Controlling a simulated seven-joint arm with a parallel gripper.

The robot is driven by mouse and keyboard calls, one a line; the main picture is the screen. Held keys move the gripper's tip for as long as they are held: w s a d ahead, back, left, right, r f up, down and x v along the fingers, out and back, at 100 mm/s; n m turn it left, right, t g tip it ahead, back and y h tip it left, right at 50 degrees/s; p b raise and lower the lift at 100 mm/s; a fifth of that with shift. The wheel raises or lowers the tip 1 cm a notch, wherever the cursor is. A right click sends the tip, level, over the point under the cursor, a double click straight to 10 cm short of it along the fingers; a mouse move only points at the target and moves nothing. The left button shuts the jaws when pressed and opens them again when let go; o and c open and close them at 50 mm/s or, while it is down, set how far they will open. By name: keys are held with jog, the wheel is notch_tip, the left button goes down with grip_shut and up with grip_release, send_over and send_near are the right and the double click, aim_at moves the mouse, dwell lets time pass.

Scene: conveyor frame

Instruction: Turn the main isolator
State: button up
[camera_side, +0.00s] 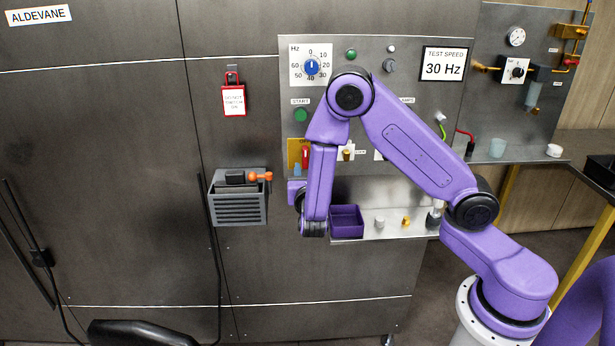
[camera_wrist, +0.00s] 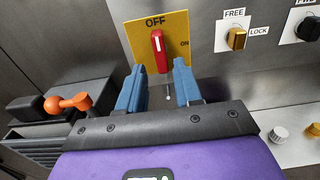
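The main isolator is a red handle (camera_wrist: 158,50) on a yellow plate (camera_wrist: 178,24) marked OFF at the top and ON at the right. The handle stands nearly upright, towards OFF. In the side view the red handle (camera_side: 306,156) and yellow plate (camera_side: 292,150) show partly, beside my purple arm. My gripper (camera_wrist: 160,72) is open, its two blue fingers apart with nothing between them in the wrist view. The handle appears just beyond the fingertips, in line with the gap. Contact is not visible. In the side view a blue fingertip (camera_side: 297,170) shows just below the plate.
An orange-ended lever (camera_wrist: 72,104) on a grey vented box (camera_side: 240,205) sits left of the isolator. A brass FREE/LOCK knob (camera_wrist: 236,38) is to its right. Below, a shelf (camera_side: 375,231) holds a purple bin (camera_side: 346,221) and small parts.

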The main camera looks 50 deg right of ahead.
aim_at(305, 160)
jog(key=shift+x, duration=2.65)
grip_shut()
jog(key=m, duration=1.2)
jog(key=shift+m, duration=0.4)
jog(key=m, duration=0.4)
jog(key=shift+m, duration=0.4)
jog(key=shift+o, duration=1.2)
grip_release()
